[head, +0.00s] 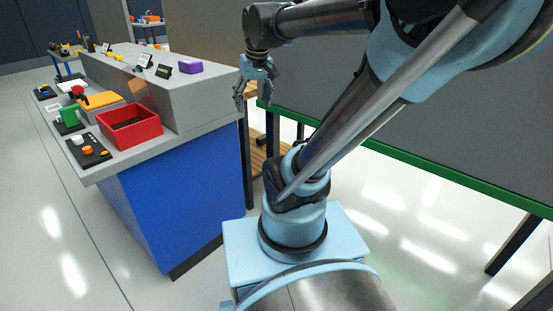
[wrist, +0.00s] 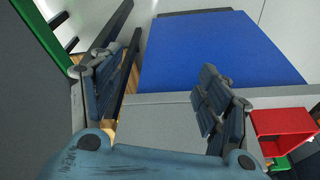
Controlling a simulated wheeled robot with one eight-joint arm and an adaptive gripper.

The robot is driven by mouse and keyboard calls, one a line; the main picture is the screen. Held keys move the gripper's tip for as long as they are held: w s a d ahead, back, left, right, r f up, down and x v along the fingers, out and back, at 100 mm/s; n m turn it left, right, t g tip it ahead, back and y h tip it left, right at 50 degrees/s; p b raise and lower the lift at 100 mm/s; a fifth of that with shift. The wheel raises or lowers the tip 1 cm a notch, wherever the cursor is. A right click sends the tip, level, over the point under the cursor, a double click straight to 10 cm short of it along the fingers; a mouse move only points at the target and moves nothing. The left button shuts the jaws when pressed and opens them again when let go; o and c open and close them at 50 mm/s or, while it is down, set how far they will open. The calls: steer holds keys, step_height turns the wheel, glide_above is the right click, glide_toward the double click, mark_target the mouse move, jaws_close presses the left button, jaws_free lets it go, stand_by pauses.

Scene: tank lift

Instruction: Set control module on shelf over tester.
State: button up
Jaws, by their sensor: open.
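I cannot tell for sure which item is the control module. A purple block (head: 190,67) lies on the raised grey shelf (head: 205,90) of the workbench, near its right end. My gripper (head: 254,102) is open and empty, fingers down, just right of the shelf's end. In the wrist view its spread fingers (wrist: 160,92) have nothing between them, with the grey bench surface (wrist: 160,128) beyond.
A red bin (head: 130,126) sits on the lower top; it also shows in the wrist view (wrist: 283,130). A yellow-orange item (head: 101,100) and a green one (head: 69,116) are behind it. A green-edged dark panel (head: 420,165) stands right. The floor at left is clear.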

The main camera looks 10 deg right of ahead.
steer(key=s+d+f+m, duration=0.1)
steer(key=s+d+f, duration=0.1)
steer(key=s+f, duration=0.4)
steer(key=s+d+f+m, duration=0.1)
steer(key=s+d+f, duration=0.1)
steer(key=s+f, duration=0.5)
step_height(320, 180, down, 2)
steer(key=shift+d+f+g+h, duration=0.1)
steer(key=shift+d+g+h, duration=0.2)
steer(key=shift+d+h, duration=0.1)
